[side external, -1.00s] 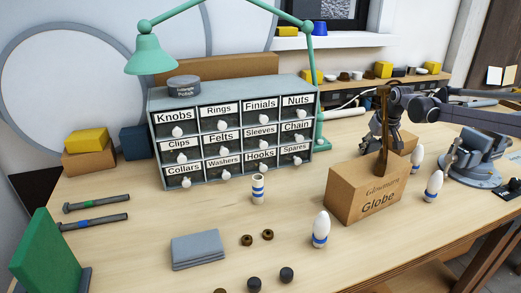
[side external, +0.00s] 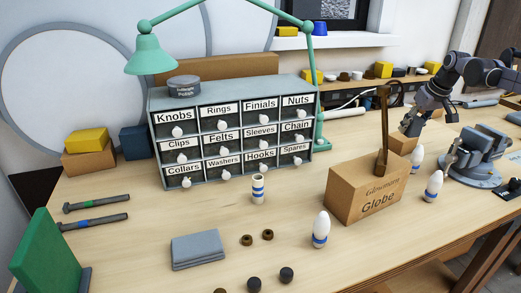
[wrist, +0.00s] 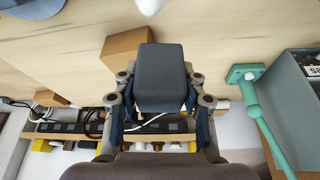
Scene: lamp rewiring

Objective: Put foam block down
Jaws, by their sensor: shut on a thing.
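A dark grey foam block (wrist: 160,68) sits between the two fingers of my gripper (wrist: 161,92) in the wrist view. The gripper is shut on it, with a finger at each side. In the side external view my gripper (side external: 412,122) is behind and to the right of the Globe box, above a small cardboard box (side external: 399,144). The block is hard to make out from that side. I cannot tell how far it is above the surface.
The Globe box (side external: 366,195) with a brown upright piece (side external: 382,130) stands near my gripper. White bulb-shaped pieces and a grey vise (side external: 480,155) stand to the right. The labelled drawer cabinet (side external: 240,135) and green lamp (side external: 148,55) are left.

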